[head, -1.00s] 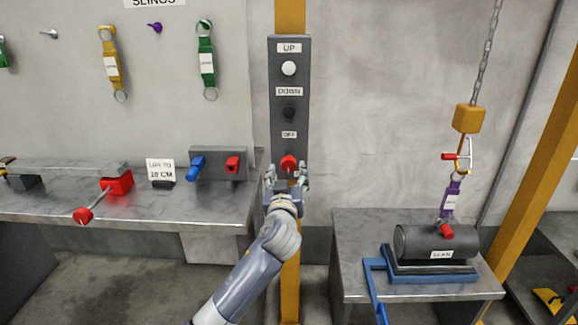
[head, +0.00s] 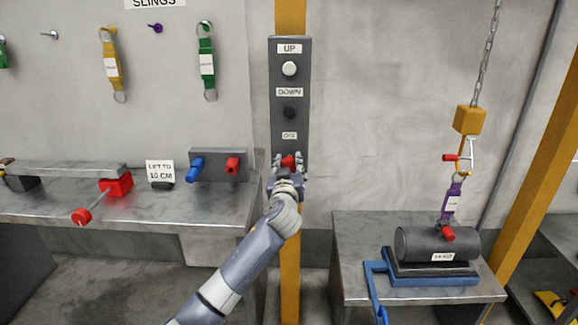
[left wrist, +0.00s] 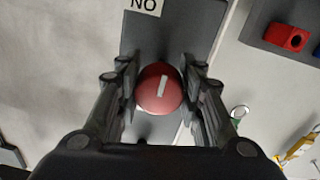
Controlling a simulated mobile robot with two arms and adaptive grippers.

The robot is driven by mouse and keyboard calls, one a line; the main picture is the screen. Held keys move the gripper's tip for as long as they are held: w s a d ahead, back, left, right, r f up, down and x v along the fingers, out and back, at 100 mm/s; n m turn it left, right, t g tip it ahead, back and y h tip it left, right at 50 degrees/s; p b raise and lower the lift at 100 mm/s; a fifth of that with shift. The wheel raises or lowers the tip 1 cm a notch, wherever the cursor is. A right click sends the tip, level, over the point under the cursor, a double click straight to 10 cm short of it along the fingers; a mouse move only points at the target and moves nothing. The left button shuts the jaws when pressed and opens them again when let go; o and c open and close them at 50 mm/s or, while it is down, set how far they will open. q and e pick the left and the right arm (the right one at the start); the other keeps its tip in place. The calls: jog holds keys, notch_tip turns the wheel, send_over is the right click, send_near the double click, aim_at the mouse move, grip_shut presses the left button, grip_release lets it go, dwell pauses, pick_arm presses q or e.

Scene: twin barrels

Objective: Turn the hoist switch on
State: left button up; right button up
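The hoist switch is a red round knob (head: 288,161) low on a dark grey panel (head: 290,75) on a yellow post. In the left wrist view the knob (left wrist: 159,90) shows a white mark, nearly upright in the picture and leaning slightly right. A label there (left wrist: 144,4) reads "NO", likely "ON" upside down. My left gripper (head: 288,164) is at the knob, with a finger close against each side; it appears shut on it. In the left wrist view the fingers (left wrist: 160,85) flank the knob. My right gripper is not in view.
Above the knob are a black DOWN button (head: 289,112) and a white UP button (head: 289,69). Right, a dark cylinder (head: 425,243) rests on a blue stand below the hoist chain.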

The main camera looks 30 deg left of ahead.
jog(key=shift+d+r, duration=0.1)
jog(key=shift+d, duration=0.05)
pick_arm(q)
jog(key=shift+m+p, duration=0.3)
jog(key=shift+m, duration=0.3)
jog(key=shift+m+p, duration=0.35)
jog(key=shift+m, duration=0.35)
jog(key=m+p, duration=0.2)
jog(key=m, duration=0.3)
jog(key=shift+r+p, duration=0.15)
jog(key=shift+p, duration=0.2)
jog(key=m+p, duration=0.2)
jog(key=m, duration=0.1)
jog(key=shift+m+g, duration=0.3)
jog(key=shift+m, duration=0.1)
jog(key=m+p, duration=0.1)
jog(key=m, duration=0.1)
jog(key=shift+m, duration=0.3)
jog(key=shift+m+p, duration=1.05)
jog(key=shift+m, duration=0.75)
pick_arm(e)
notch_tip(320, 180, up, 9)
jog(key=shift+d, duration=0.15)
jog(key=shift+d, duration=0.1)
